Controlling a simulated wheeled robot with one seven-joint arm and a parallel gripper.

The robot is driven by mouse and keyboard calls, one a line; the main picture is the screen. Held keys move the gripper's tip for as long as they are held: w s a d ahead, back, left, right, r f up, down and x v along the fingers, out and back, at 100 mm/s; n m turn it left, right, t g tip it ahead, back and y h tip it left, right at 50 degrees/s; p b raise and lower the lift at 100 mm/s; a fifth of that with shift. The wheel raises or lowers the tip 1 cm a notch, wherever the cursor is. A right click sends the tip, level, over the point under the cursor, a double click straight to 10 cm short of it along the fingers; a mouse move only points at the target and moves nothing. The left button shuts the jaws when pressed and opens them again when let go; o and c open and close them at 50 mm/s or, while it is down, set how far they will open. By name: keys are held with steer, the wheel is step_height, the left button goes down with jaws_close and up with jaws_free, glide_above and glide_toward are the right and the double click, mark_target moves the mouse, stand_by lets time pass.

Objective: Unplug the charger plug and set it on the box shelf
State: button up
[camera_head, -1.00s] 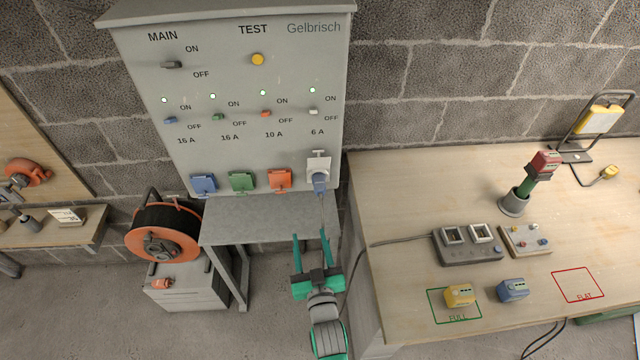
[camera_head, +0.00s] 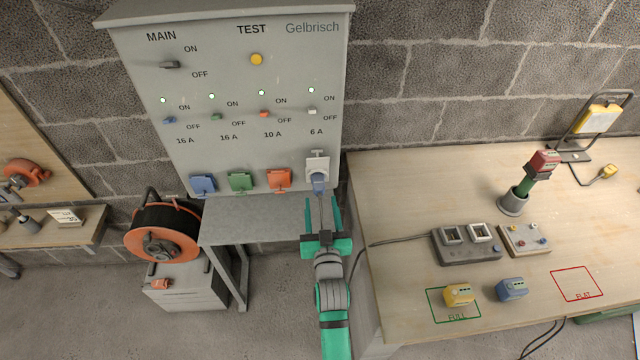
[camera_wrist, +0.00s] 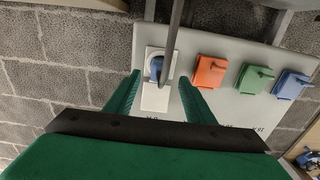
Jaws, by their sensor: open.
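The blue charger plug (camera_head: 319,183) sits in the white socket (camera_head: 317,163) at the lower right of the grey panel. Its dark cable hangs down from it. In the wrist view the plug (camera_wrist: 156,68) shows between and beyond my fingers, with the cable crossing in front. My green gripper (camera_head: 323,203) is open and empty, just below and in front of the plug, fingers pointing at the panel. It also shows in the wrist view (camera_wrist: 160,80). I cannot tell whether a finger touches the plug or cable. The box shelf (camera_head: 255,220) is the grey ledge under the panel.
Blue (camera_head: 203,184), green (camera_head: 241,182) and orange (camera_head: 279,180) covered sockets stand left of the plug. The wooden workbench (camera_head: 400,200) is close on the right, with a charger (camera_head: 466,245) on it. A cable reel (camera_head: 162,232) stands at the lower left.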

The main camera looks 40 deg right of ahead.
mark_target(320, 194)
steer(key=shift+x, duration=3.9)
jaws_close()
steer(key=shift+v, duration=3.05)
